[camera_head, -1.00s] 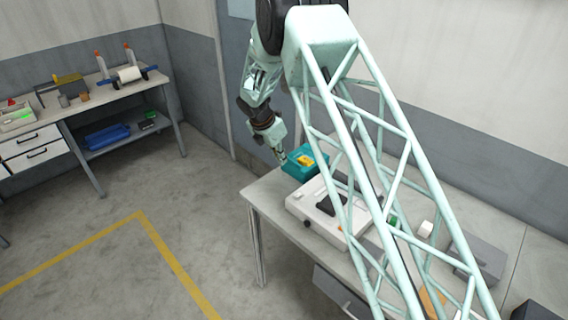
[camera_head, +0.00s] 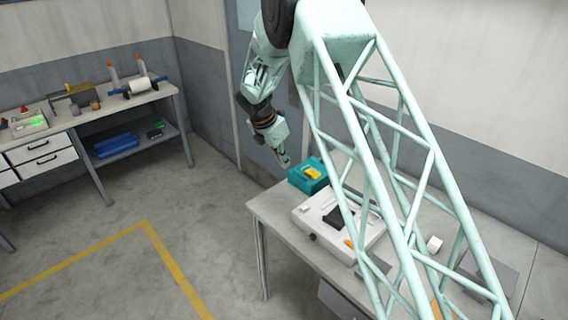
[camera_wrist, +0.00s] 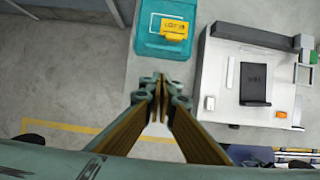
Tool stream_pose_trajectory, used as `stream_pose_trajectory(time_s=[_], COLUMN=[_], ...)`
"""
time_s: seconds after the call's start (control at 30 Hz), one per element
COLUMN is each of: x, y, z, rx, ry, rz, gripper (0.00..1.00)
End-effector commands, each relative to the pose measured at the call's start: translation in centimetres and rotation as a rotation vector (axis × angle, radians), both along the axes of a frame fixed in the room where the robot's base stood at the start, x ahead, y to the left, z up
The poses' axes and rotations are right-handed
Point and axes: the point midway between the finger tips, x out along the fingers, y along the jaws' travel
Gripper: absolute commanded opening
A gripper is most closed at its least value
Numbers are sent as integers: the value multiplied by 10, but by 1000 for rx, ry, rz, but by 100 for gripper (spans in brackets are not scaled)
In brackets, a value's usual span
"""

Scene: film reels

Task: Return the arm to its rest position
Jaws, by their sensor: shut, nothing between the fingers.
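My gripper (camera_head: 284,163) hangs at the end of my pale green arm, in the air just left of the teal bin and above the table's far left end. In the wrist view my gripper (camera_wrist: 161,90) has its fingers together with nothing between them. The table (camera_head: 275,207) runs from the middle to the right of the head view.
A teal bin (camera_head: 303,187) with a yellow labelled piece (camera_head: 313,173) stands below and right of my gripper. A white device (camera_head: 317,221) with a dark slot is beside it. A workbench (camera_head: 93,113) stands at the far left. The floor between is clear.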

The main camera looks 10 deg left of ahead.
Motion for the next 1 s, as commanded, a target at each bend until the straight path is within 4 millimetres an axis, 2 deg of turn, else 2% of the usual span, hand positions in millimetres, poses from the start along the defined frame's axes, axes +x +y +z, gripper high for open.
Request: stream_pose_trajectory(time_s=[0.23,0.43,0.67,1.0], x=[0,-5,-16,-43], y=[-2,-15,-42,-87], z=[3,20,55,109], rx=[3,22,63,131], ry=[-2,-12,-33,-65], rz=[-7,-58,-167,-351], gripper=[0,0,0,0])
